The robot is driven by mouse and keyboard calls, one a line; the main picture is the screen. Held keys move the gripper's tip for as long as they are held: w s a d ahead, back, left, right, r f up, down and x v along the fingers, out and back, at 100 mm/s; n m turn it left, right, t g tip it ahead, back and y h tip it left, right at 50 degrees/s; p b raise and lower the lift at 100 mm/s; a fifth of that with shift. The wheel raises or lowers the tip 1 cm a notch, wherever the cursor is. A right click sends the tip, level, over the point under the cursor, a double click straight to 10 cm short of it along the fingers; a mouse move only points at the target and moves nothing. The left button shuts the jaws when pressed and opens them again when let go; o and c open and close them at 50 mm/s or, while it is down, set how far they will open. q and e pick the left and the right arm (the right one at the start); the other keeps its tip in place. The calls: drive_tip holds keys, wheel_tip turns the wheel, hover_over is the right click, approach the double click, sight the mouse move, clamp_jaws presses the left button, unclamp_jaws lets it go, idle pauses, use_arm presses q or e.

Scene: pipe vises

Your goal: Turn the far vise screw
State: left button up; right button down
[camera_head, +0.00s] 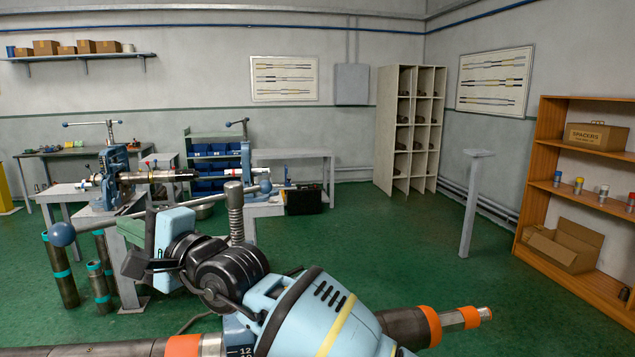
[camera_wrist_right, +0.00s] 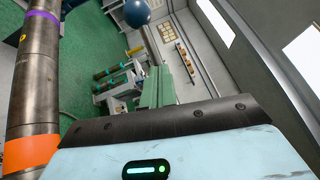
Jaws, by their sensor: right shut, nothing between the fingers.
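The near vise has a threaded vertical screw (camera_head: 236,212) and a long bar with a blue ball (camera_head: 62,234) at its left end. A blue ball also shows at the top of the right wrist view (camera_wrist_right: 137,12). My right gripper (camera_head: 128,231) has green fingers, shut and empty, just right of the ball in the picture; they also show in the wrist view (camera_wrist_right: 155,88). Contact with the bar cannot be told. Farther off stand a blue vise with a top handle (camera_head: 108,123) and another with a handle (camera_head: 238,122). My left gripper is out of view.
A dark pipe with orange bands (camera_head: 430,325) crosses the bottom, close to my right arm. Another pipe (camera_head: 152,177) spans the distant blue vises. Upright pipes (camera_head: 62,275) stand at left. Green floor is open ahead to the right, near a grey post (camera_head: 474,205) and wooden shelf (camera_head: 545,160).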

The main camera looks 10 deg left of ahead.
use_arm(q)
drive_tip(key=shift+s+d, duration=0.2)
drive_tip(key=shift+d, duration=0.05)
use_arm(e)
drive_tip(key=shift+d, duration=0.1)
